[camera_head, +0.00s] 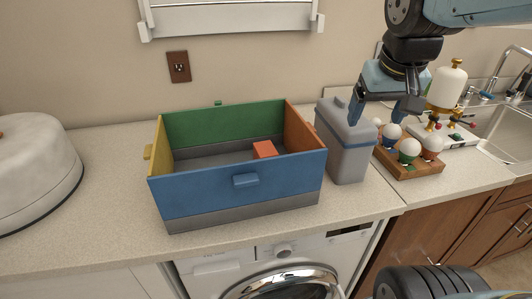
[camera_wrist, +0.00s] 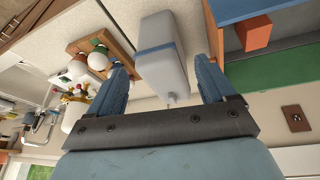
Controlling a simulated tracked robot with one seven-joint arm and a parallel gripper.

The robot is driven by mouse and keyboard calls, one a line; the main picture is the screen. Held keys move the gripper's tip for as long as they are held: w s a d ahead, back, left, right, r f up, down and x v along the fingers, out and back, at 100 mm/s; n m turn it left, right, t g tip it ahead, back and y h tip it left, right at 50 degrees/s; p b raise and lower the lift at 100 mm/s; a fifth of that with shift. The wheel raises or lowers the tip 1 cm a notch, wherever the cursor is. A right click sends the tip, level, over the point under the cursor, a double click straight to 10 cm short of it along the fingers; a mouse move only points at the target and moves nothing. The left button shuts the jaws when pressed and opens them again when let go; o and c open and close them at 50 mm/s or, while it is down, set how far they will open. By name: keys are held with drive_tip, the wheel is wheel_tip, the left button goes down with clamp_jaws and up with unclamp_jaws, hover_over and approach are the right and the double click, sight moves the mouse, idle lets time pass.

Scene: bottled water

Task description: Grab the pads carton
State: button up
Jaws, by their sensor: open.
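A grey upright carton with a blue band (camera_head: 347,158) stands on the counter at the right of the coloured crate; I take it to be the pads carton, though no label is readable. My gripper (camera_head: 382,112) is open and points down by the carton's upper right side. In the wrist view the carton (camera_wrist: 165,52) shows between the two spread fingers of my gripper (camera_wrist: 161,66), with gaps on both sides. I cannot tell how deep the fingers reach along it. Nothing is held.
An open crate (camera_head: 240,196) with blue, green, yellow and orange walls holds a red-orange block (camera_head: 264,150). A wooden rack (camera_head: 412,168) with several white-topped items stands close right of the carton. A white dispenser (camera_head: 447,87) and sink lie farther right. A white dome (camera_head: 35,165) is at left.

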drive_tip(key=w+a+f+n+g, duration=0.2)
drive_tip(key=w+a, duration=0.4)
drive_tip(key=a, duration=0.3)
drive_tip(key=n+g, duration=0.1)
drive_tip(key=g, duration=0.1)
hover_over(265, 148)
wheel_tip(265, 148, down, 3)
drive_tip(key=f, duration=0.8)
drive_tip(key=shift+s+d+f, duration=0.1)
drive_tip(key=shift+s+f, duration=0.25)
drive_tip(key=shift+f, duration=0.05)
drive_tip(key=shift+w+f, duration=0.15)
drive_tip(key=shift+f, duration=1.1)
drive_tip(key=shift+w+f, duration=0.1)
drive_tip(key=shift+f, duration=1.15)
drive_tip(key=c, duration=1.1)
